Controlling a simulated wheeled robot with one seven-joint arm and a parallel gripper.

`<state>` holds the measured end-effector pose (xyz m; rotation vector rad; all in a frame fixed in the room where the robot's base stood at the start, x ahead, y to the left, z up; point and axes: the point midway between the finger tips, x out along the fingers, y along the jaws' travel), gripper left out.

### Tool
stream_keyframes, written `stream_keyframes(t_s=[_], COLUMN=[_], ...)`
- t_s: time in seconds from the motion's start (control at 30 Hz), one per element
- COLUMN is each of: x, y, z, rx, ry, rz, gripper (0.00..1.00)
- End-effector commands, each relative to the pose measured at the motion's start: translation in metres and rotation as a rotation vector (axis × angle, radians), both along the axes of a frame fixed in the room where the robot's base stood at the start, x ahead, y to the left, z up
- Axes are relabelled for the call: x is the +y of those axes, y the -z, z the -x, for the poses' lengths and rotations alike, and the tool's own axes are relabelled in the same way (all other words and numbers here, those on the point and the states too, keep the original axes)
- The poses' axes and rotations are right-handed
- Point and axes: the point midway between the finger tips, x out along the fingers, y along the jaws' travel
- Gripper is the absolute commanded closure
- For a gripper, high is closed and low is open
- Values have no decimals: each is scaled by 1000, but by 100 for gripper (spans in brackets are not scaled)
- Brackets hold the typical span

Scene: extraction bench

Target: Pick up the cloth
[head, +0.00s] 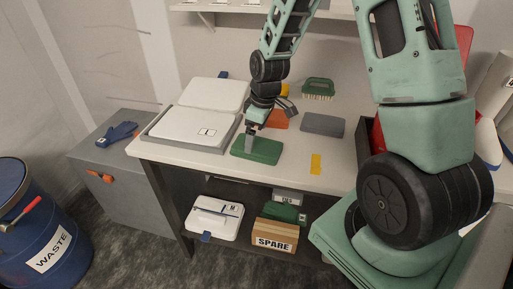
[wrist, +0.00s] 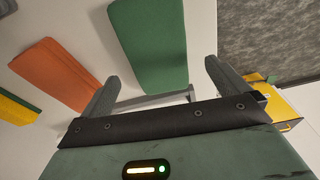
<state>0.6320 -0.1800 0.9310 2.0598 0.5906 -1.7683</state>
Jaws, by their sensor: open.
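Several folded cloth-like pieces lie on the bench top, and I cannot tell which one the task means. A flat green piece (head: 265,155) lies near the front edge. An orange piece (head: 279,123) lies behind it, and a grey piece (head: 322,125) lies to the right. My gripper (head: 249,146) is open, pointing down at the green piece and covering its left part. In the wrist view the green piece (wrist: 150,45) is ahead of the gap between my open fingers (wrist: 162,88), with nothing held. The orange piece (wrist: 55,75) is left of them. Contact cannot be told.
A white-lidded grey tray (head: 190,127) stands left on the bench (head: 215,165). A green brush (head: 318,88) is at the back. Below are a SPARE box (head: 274,236) and a white case (head: 213,218). A WASTE drum (head: 45,225) stands left.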

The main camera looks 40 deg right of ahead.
Motion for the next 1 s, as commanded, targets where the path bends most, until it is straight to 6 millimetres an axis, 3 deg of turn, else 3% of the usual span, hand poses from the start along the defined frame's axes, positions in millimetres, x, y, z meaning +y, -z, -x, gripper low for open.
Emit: stream_keyframes(t_s=[0.3,0.6,0.63,0.8,1.0], x=[-2,-2,-2,-2,-2], y=[41,46,46,46,46], z=[1,0,0,0,0], rx=[4,1,2,2,2], ry=[-1,0,0,0,0], rz=[-1,0,-1,-1,-1], gripper=[0,0,3,46,46])
